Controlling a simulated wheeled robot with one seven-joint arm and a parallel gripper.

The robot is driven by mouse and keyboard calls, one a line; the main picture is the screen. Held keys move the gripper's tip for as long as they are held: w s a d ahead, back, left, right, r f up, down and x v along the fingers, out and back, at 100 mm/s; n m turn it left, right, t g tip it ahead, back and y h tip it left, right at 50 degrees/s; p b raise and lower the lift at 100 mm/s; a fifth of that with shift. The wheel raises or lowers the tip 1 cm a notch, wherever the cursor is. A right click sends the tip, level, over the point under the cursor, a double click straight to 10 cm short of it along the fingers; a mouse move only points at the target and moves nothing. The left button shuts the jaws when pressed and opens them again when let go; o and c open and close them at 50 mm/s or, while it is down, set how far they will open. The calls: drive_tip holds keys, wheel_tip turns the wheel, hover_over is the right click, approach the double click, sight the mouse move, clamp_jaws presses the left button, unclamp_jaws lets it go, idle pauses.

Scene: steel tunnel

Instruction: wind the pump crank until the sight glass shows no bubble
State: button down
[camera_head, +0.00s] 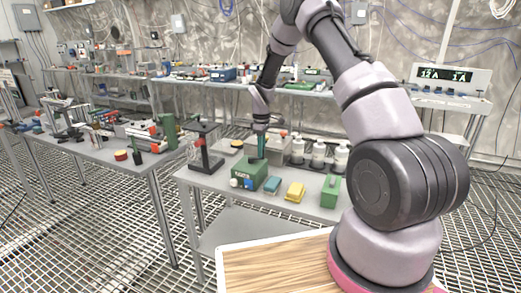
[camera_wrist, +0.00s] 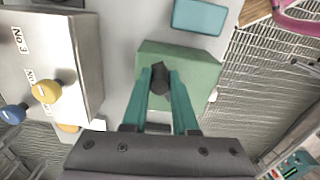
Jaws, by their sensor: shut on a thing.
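A green box (camera_head: 247,175), seemingly the pump, stands on the near steel table. It also shows below my gripper in the wrist view (camera_wrist: 200,66). A dark faceted knob (camera_wrist: 159,79), seemingly part of the crank, rises from its top. My gripper (camera_head: 260,156) points down over the box, and its teal fingers (camera_wrist: 161,75) are shut on the knob. The crank's arm is hidden or too small to tell. On the box's front are a dark label and small round blue and white parts (camera_head: 248,184). I cannot tell which is the sight glass or whether a bubble shows.
White bottles (camera_head: 318,155) stand behind. A black stand (camera_head: 204,148) is at the left. A steel box with knobs (camera_wrist: 75,50) lies close in the wrist view.

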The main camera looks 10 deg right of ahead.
drive_tip(key=m, duration=0.2)
drive_tip(key=s+m, duration=0.2)
drive_tip(key=m, duration=0.1)
drive_tip(key=shift+a+m, duration=0.3)
drive_tip(key=shift+a, duration=0.1)
drive_tip(key=m, duration=0.1)
drive_tip(key=s+a+m, duration=0.1)
drive_tip(key=m, duration=0.1)
drive_tip(key=shift+m, duration=0.3)
drive_tip(key=m, duration=0.1)
drive_tip(key=a+m, duration=0.1)
drive_tip(key=shift+s+m, duration=0.35)
drive_tip(key=shift+m, duration=0.05)
drive_tip(key=m, duration=0.1)
drive_tip(key=a+m, duration=0.1)
drive_tip(key=m, duration=0.1)
drive_tip(key=a+m, duration=0.1)
drive_tip(key=m, duration=0.1)
drive_tip(key=shift+s, duration=0.15)
drive_tip(key=m, duration=0.2)
drive_tip(key=a+m, duration=0.1)
drive_tip(key=shift+a+m, duration=0.1)
drive_tip(key=shift+m, duration=0.3)
drive_tip(key=shift+w+a+m, duration=0.2)
drive_tip(key=shift+a+m, duration=0.05)
drive_tip(key=shift+m, duration=0.5)
drive_tip(key=shift+w+a+m, duration=0.15)
drive_tip(key=shift+a+m, duration=0.1)
drive_tip(key=shift+m, duration=0.5)
